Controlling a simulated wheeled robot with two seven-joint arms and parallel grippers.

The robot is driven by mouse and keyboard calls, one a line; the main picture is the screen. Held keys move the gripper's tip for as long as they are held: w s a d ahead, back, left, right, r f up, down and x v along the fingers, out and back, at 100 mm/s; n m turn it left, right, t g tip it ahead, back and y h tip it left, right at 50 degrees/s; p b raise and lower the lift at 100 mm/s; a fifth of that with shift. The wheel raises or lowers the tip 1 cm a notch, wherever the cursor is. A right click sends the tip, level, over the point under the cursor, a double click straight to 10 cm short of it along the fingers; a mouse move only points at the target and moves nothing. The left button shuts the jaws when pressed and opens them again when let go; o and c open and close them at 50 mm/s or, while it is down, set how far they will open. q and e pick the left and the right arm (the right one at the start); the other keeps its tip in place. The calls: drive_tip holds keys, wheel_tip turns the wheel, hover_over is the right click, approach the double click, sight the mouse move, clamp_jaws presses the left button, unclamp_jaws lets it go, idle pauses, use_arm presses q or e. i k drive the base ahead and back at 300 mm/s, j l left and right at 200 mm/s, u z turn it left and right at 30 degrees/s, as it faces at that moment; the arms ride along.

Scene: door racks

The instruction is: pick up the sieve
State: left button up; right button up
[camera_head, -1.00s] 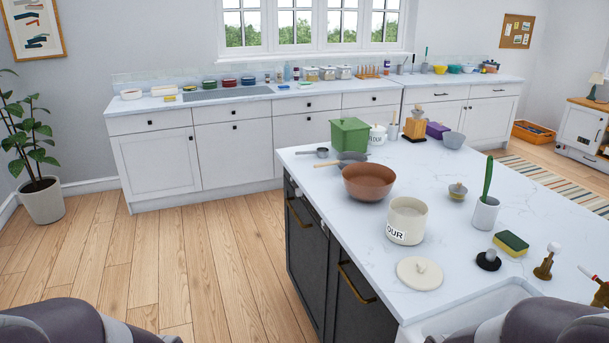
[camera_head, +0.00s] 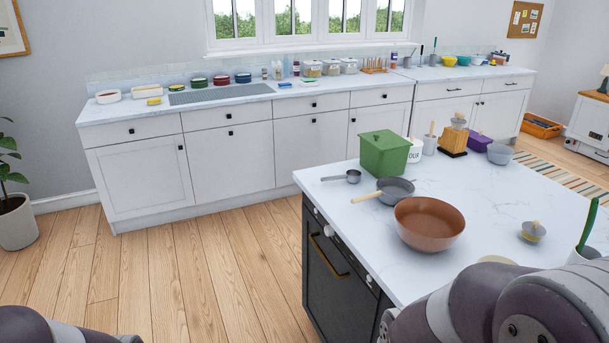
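No object is plainly a sieve. A grey round pan-like item (camera_head: 396,188) with a light wooden handle lies on the island, between the green box and the brown bowl; I cannot tell whether its bottom is mesh. A small grey cup with a handle (camera_head: 352,176) sits near the island's far left corner and could also be a small sieve. Neither of my grippers is in view. Only my upper arm parts show, at the bottom left corner and across the bottom right.
The white island top (camera_head: 470,208) holds a brown bowl (camera_head: 428,223), a green box (camera_head: 384,153), a wooden block (camera_head: 453,137) and a grey bowl (camera_head: 500,153). My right arm hides the near part. Open wooden floor (camera_head: 235,255) lies left of the island.

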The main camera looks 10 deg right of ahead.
sight(390, 189)
drive_tip(key=i+j+u, duration=0.25)
drive_tip(key=i, duration=0.5)
drive_tip(key=i+j+u, duration=0.1)
drive_tip(key=i+u, duration=0.15)
drive_tip(key=i, duration=0.55)
drive_tip(key=i+z, duration=0.25)
drive_tip(key=z, duration=0.2)
drive_tip(key=i+j+z, duration=0.15)
drive_tip(key=z, duration=0.3)
drive_tip(key=i+j+z, duration=0.2)
drive_tip(key=z, duration=0.2)
drive_tip(key=i+j+z, duration=0.2)
drive_tip(key=z, duration=0.25)
drive_tip(key=i+z, duration=0.15)
drive_tip(key=z, duration=0.35)
drive_tip(key=i+j+z, duration=0.1)
drive_tip(key=z, duration=0.4)
drive_tip(key=i+j+z, duration=0.1)
drive_tip(key=z, duration=0.4)
drive_tip(key=i+j+z, duration=0.15)
drive_tip(key=z, duration=0.3)
drive_tip(key=j+z, duration=0.25)
drive_tip(key=z, duration=0.25)
drive_tip(key=i+j+z, duration=0.1)
drive_tip(key=j+z, duration=0.15)
drive_tip(key=z, duration=0.25)
